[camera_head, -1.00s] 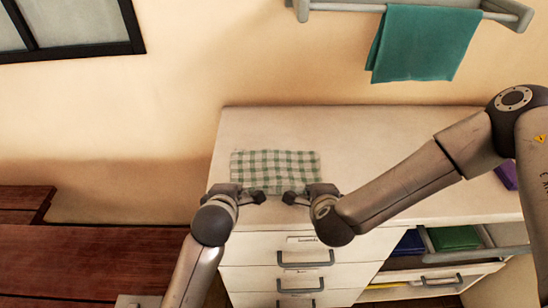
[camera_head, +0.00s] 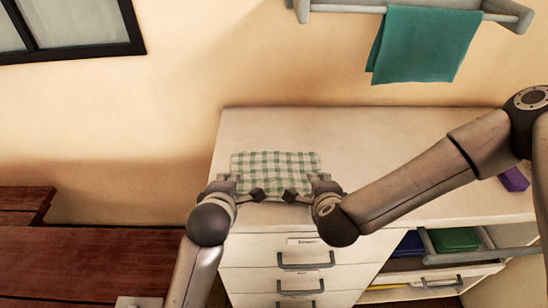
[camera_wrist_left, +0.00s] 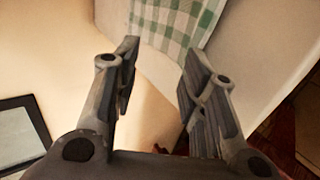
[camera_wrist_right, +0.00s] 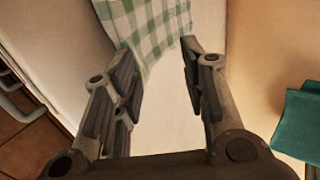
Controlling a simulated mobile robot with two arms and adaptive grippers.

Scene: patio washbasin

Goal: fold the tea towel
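The green-and-white checked tea towel (camera_head: 275,162) lies flat on the white counter top near its front left. It also shows in the left wrist view (camera_wrist_left: 178,20) and the right wrist view (camera_wrist_right: 150,22). My left gripper (camera_head: 247,188) is at the towel's front left corner, its fingers apart and empty in the left wrist view (camera_wrist_left: 160,48). My right gripper (camera_head: 300,189) is at the front right corner, also open and empty in the right wrist view (camera_wrist_right: 157,48). The grippers hide parts of the towel's front edge and corners. Whether the fingertips touch the cloth I cannot tell.
The white counter (camera_head: 390,135) is clear behind and right of the towel. A purple object (camera_head: 513,179) lies at its right. Drawers and a shelf with green (camera_head: 455,239) and blue items are below. A teal towel (camera_head: 425,45) hangs on a wall rail. A wooden bench (camera_head: 90,262) stands left.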

